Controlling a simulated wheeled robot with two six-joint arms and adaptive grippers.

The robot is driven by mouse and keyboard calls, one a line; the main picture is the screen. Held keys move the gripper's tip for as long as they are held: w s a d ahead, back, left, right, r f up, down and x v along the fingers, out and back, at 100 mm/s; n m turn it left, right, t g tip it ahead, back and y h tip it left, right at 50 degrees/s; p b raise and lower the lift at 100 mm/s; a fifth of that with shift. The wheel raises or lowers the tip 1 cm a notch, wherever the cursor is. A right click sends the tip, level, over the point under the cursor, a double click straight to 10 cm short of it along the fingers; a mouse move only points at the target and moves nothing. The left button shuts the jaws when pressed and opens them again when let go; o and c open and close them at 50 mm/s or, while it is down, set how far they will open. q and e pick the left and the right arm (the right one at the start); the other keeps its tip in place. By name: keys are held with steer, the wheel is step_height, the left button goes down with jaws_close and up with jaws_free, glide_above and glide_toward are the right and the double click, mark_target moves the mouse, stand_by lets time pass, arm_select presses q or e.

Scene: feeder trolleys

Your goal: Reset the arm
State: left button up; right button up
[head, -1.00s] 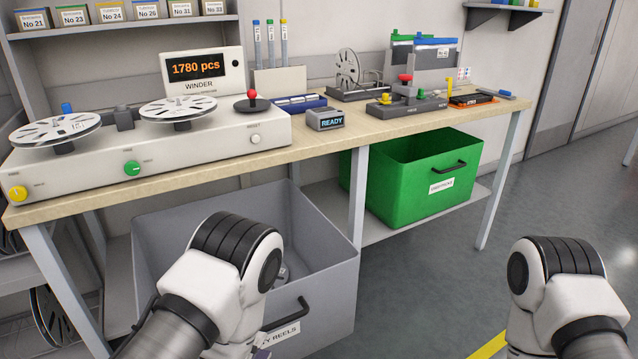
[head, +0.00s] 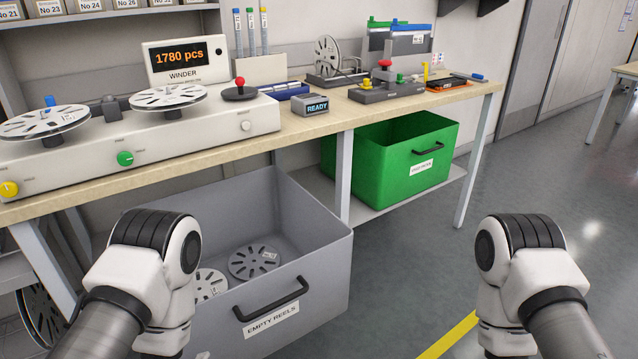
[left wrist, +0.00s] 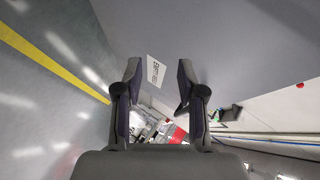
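My left arm (head: 150,265) and my right arm (head: 530,275) show in the head view with their bent joints in front of the bench; both grippers are out of that view. In the left wrist view my left gripper (left wrist: 158,72) is open, with its two fingers apart and nothing between them. A grey surface with a white label (left wrist: 155,70) lies beyond its fingertips. My right gripper is not seen in any view.
A grey bin (head: 319,280) labelled EMPTY REELS holds reels (head: 254,262) close to my left arm. A green bin (head: 430,165) stands on the lower shelf. The bench (head: 250,152) carries a winder (head: 90,158). Floor on the right (head: 420,260) is clear.

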arm_select(q)
steer(key=s+a+f+n+g, duration=0.1)
steer(key=s+f+n+g, duration=0.55)
steer(key=s, duration=0.35)
steer(key=s+a+f+n+g, duration=0.2)
steer(key=s+f+n+g, duration=0.3)
steer(key=s+n+g, duration=0.4)
step_height(320, 180, up, 19)
steer(key=t+p, duration=0.2)
steer(key=p, duration=1.7)
steer(key=shift+s+d+r+m+t, duration=0.15)
steer(key=shift+s+m+t, duration=0.2)
steer(key=shift+s+m, duration=0.1)
steer(key=shift+p, duration=0.3)
